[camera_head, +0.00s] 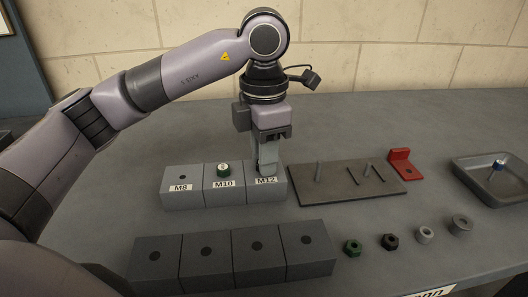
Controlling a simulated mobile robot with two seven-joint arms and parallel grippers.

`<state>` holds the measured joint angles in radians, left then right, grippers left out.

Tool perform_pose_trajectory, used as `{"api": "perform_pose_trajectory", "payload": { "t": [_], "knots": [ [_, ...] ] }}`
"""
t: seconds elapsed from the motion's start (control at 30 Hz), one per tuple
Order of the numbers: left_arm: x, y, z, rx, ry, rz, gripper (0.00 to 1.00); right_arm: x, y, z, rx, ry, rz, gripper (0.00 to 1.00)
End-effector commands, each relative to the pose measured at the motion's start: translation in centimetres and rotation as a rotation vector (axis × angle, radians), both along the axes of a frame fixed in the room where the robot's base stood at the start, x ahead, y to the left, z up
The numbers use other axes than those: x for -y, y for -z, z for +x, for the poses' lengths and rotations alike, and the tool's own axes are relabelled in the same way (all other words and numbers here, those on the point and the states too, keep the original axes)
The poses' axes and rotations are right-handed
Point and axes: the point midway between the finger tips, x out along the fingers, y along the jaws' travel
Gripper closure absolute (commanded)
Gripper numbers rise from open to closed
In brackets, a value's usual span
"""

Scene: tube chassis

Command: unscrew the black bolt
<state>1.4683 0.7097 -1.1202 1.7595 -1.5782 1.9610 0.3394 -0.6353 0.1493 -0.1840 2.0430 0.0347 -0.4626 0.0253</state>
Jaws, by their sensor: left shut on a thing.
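My left gripper (266,165) points straight down over the M12 block (271,194), the right one of the three joined labelled blocks. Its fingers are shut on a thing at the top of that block. The fingers hide it almost fully; from its place I take it to be the black bolt, but its colour and how deep it sits cannot be told. The M8 block (180,197) shows an empty dark hole. My right gripper is not in view.
Several dark holed blocks (218,272) stand in front. A green nut (353,247), a black nut (390,241) and two grey rings (425,235) lie to their right. Behind are a dark plate with pins (345,192), a red bracket (405,163) and a grey tray (485,200).

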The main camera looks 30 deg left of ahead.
Motion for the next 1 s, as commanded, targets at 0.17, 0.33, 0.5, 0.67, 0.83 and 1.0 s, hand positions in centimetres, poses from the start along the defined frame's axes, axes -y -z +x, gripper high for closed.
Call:
{"api": "perform_pose_trajectory", "payload": {
  "t": [0.17, 0.33, 0.5, 0.67, 0.83, 1.0],
  "knots": [
    [0.07, 0.37, -0.17, -0.010, 0.001, 0.002, 1.00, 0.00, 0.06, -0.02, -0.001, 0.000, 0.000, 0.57],
    [0.07, 0.30, -0.18, -0.011, -0.129, 0.002, 1.00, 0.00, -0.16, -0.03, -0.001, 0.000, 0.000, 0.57],
    [0.07, 0.27, -0.18, -0.010, -0.319, 0.003, 1.00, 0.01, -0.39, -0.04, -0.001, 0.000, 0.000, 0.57],
    [0.08, 0.29, -0.17, -0.010, -0.430, 0.003, 1.00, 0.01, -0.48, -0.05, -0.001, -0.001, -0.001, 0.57],
    [0.08, 0.32, -0.17, -0.010, -0.446, 0.003, 1.00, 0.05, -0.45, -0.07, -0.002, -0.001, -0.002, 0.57],
    [0.07, 0.31, -0.18, -0.010, -0.450, 0.003, 1.00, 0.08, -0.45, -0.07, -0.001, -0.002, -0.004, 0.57]
  ]
}}
